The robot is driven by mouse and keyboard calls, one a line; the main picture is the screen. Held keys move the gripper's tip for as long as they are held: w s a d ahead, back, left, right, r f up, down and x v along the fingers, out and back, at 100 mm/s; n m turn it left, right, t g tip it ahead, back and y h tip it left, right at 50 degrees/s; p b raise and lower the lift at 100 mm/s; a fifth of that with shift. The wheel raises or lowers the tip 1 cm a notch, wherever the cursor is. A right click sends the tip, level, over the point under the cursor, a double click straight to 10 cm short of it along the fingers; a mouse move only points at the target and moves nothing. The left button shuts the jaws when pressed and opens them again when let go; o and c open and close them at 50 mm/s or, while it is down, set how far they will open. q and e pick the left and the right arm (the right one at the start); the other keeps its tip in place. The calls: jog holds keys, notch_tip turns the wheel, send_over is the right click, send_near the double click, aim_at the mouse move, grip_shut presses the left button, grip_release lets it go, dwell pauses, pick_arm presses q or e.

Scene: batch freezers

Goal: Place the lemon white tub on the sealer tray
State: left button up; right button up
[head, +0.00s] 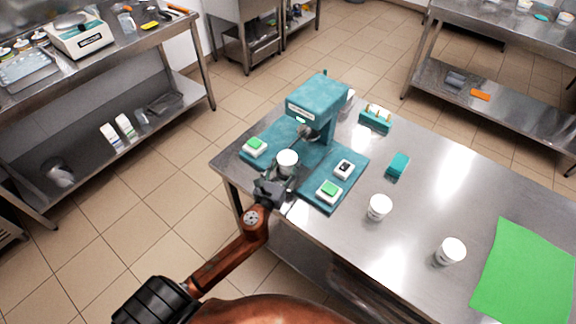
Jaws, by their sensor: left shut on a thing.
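My left gripper (272,180) is shut on a white tub (287,160) at the front of the teal sealer (318,103). The tub is upright, over the sealer's teal base tray (318,196); I cannot tell whether it touches the tray. The gripper hides its lower part. Two more white tubs stand on the steel table, one (379,207) right of the sealer and one (450,251) farther right. I cannot read a lemon mark on any of them. My right gripper is not in view.
Green-topped switches (329,191) (255,146) and a white switch box (344,168) sit on the sealer base. A teal block (398,165) and a teal holder (376,117) lie behind the tubs. A green mat (527,277) covers the right.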

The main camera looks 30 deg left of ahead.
pick_arm(q)
jog(key=shift+f, duration=0.5)
jog(key=shift+r, duration=0.2)
jog(key=shift+f, duration=0.2)
jog(key=o, duration=1.3)
jog(key=shift+r, duration=0.2)
jog(key=s, duration=0.4)
jog(key=s+d, duration=0.1)
jog(key=s, duration=0.3)
jog(key=s+d, duration=0.1)
jog(key=s, duration=0.2)
jog(key=shift+s+d, duration=0.15)
jog(key=shift+s, duration=0.25)
